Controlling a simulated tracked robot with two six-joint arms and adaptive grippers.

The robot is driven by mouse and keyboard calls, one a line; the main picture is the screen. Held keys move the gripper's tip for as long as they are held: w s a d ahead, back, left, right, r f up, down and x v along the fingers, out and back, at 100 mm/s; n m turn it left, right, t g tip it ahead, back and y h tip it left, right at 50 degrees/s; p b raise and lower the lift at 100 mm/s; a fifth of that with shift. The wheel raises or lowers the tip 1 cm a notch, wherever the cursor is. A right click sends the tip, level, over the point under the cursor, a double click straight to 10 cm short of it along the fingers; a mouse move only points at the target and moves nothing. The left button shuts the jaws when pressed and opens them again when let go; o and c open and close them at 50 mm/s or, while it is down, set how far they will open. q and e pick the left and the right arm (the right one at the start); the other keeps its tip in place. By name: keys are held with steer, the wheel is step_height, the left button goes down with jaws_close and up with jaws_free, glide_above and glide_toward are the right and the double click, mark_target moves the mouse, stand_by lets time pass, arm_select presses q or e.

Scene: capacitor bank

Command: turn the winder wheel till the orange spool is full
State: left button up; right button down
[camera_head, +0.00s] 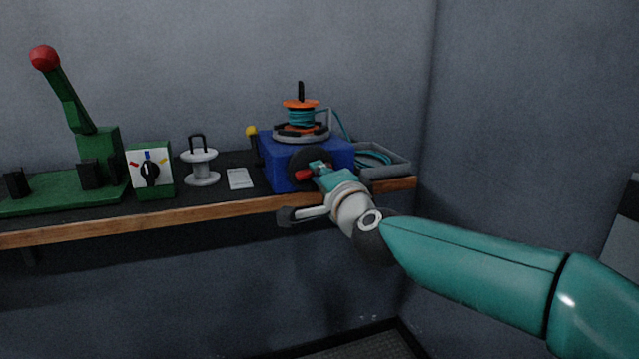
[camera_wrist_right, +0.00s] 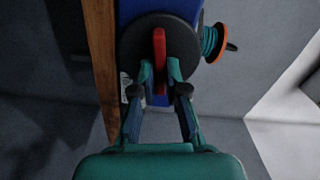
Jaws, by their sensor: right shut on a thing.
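The blue winder box (camera_head: 279,162) stands near the right end of the shelf. The orange spool (camera_head: 301,103) sits upright on top, with teal wire wound around its middle. The dark winder wheel (camera_head: 303,158) is on the box's front face, partly covered by my gripper. My right gripper (camera_head: 317,172) is at the wheel, shut on its red handle (camera_head: 303,175). In the right wrist view the fingers (camera_wrist_right: 160,78) stand on both sides of the red handle (camera_wrist_right: 159,50), across the wheel (camera_wrist_right: 130,48). The left gripper is not in view.
A grey tray (camera_head: 402,163) with coiled teal wire stands right of the winder. Left of it are a white card (camera_head: 240,179), a white spool (camera_head: 200,168), a green switch box (camera_head: 161,189) and a green lever with red knob (camera_head: 45,58). A wall closes the right side.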

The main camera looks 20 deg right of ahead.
steer(key=shift+d+f+m+b, duration=0.1)
steer(key=shift+f+m+b, duration=0.25)
steer(key=shift+m, duration=0.75)
steer(key=c, duration=1.2)
jaws_free()
steer(key=shift+r, duration=0.15)
steer(key=shift+s, duration=0.1)
steer(key=s, duration=1.1)
steer(key=shift+s+d, duration=0.25)
steer(key=shift+s, duration=0.15)
